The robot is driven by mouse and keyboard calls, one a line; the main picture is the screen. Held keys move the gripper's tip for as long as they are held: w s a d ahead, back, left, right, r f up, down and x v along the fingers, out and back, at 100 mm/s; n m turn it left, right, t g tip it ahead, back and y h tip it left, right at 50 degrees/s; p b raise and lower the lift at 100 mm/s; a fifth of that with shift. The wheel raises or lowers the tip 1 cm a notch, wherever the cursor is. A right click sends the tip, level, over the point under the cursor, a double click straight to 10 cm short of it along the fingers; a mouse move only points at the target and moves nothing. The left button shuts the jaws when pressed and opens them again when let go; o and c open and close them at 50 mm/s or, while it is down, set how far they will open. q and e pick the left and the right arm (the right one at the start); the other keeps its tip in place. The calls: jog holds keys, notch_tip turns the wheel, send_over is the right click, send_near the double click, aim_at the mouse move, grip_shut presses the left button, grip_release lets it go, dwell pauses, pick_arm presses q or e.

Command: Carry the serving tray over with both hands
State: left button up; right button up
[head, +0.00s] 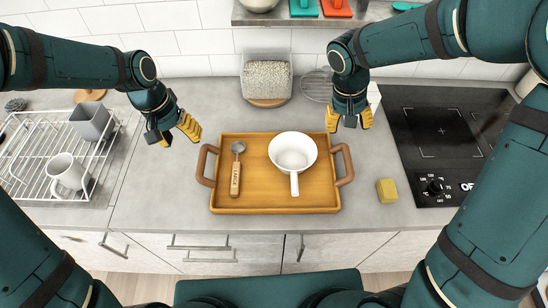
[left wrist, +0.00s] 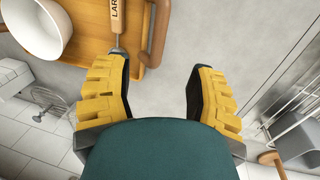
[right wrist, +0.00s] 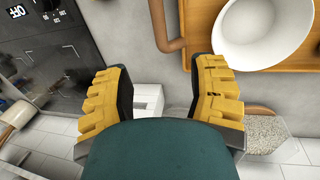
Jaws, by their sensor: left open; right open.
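The wooden serving tray (head: 270,201) lies on the grey counter in the head view, with a brown handle at each short side. A white bowl-like pan (head: 293,152) with a handle and a wooden-handled scoop (head: 236,172) lie in it. My left gripper (head: 186,132) is open and empty, above the counter behind and left of the left handle (head: 204,166). My right gripper (head: 349,122) is open and empty, behind the right handle (head: 345,165). Neither gripper touches the tray. The left wrist view shows open fingers (left wrist: 160,100) beside the tray. The right wrist view shows open fingers (right wrist: 160,100) near a handle (right wrist: 165,30).
A white dish rack (head: 100,178) with a mug (head: 66,171) and grey container stands at left. A black cooktop (head: 440,130) is at right. A yellow sponge (head: 386,190) lies right of the tray. A glass container (head: 266,80) and wire trivet (head: 318,86) stand behind.

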aim_at(199, 163)
pick_arm(q)
jog(key=d+f, duration=0.1)
jog(key=f, duration=0.8)
jog(key=d+f, duration=0.1)
jog(key=f, duration=0.3)
jog(key=shift+s+d+f, duration=0.2)
jog(key=shift+s+d, duration=0.1)
jog(key=shift+d, duration=0.05)
pick_arm(e)
jog(key=d+f, duration=0.1)
jog(key=f, duration=0.8)
jog(key=d+f, duration=0.1)
jog(key=f, duration=0.3)
jog(key=shift+s+d+f, duration=0.25)
jog(key=shift+s+d, duration=0.1)
pick_arm(q)
grip_shut()
pick_arm(e)
grip_shut()
